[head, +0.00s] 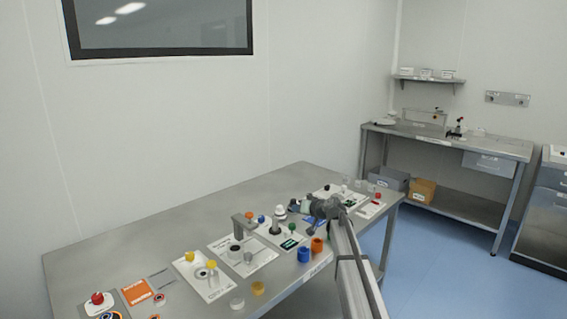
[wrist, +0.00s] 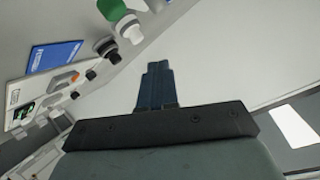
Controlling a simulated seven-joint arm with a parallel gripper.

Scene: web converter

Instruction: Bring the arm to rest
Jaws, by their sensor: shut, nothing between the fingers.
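My gripper (wrist: 157,68) is shut and empty in the wrist view, its dark fingers together with bare surface around them. In the head view my arm reaches in from the lower right, and its wrist is over the right part of the steel table (head: 135,235). The fingertips are hard to make out there. Nothing touches the fingers in the wrist view.
A red button (head: 97,298) is at the table's near left. The wrist view shows a blue card (wrist: 52,57) and a green-topped piece (wrist: 112,9). The table's back left is clear.

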